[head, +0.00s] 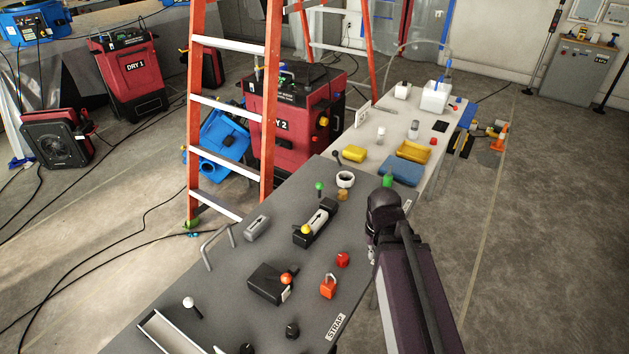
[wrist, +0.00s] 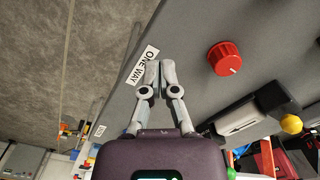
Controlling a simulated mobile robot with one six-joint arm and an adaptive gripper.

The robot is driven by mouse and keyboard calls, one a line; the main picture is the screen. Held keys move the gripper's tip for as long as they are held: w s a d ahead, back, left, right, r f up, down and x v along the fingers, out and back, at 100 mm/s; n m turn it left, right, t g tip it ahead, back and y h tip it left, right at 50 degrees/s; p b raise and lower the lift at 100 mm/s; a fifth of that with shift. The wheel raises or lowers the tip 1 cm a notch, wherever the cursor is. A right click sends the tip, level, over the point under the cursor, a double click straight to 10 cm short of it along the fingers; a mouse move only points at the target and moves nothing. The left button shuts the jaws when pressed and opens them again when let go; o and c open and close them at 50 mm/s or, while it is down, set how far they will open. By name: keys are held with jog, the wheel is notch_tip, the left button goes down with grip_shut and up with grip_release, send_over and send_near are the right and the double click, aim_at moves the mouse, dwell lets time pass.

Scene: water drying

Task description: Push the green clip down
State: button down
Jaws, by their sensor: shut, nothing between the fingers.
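A green piece (head: 387,181) shows just above my arm's dark joint in the head view, its lower part hidden. A separate green ball on a thin stem (head: 319,187) stands on the grey panel. I cannot tell for certain which is the green clip. In the wrist view a small green part (wrist: 231,173) shows at the bottom, beside my gripper's body. My gripper (wrist: 160,70) has its two grey fingertips together, empty, over the panel edge by a "ONE WAY" label (wrist: 142,65). In the head view my arm mostly hides the gripper.
A red knob (wrist: 224,58) is right of the fingertips in the wrist view. The grey panel (head: 225,290) carries a yellow-ball slider (head: 306,229), an orange padlock (head: 328,286) and other controls. An orange ladder (head: 268,110) stands behind it. Open floor (head: 540,240) lies right.

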jog(key=w+a+r+n+p, duration=0.3)
jog(key=w+a+r+p, duration=0.15)
jog(key=w, duration=0.35)
jog(key=w+a+r+n+p, duration=0.4)
jog(key=w+a, duration=0.1)
jog(key=w, duration=0.3)
notch_tip(320, 180, up, 5)
jog(key=n+y+p, duration=0.1)
jog(key=n+p, duration=0.3)
jog(key=n, duration=0.1)
send_over(319, 190)
jog(key=w+a, duration=0.3)
jog(key=a, duration=0.2)
jog(key=shift+d+f, duration=0.1)
jog(key=shift+d, duration=0.1)
jog(key=shift+f, duration=0.15)
jog(key=f+b, duration=0.6)
jog(key=a+f+b, duration=0.1)
jog(key=f+b, duration=0.3)
jog(key=shift+w, duration=0.1)
jog(key=shift+s+d+r+p, duration=0.2)
jog(key=shift+s+d+p, duration=0.1)
jog(key=shift+d, duration=0.3)
jog(key=shift+s+d+r+p, duration=0.15)
jog(key=shift+s+d+r, duration=0.1)
jog(key=shift+d, duration=0.35)
jog(key=shift+s+d+r+p, duration=0.2)
jog(key=shift+s+d+p, duration=0.1)
jog(key=shift+d, duration=0.3)
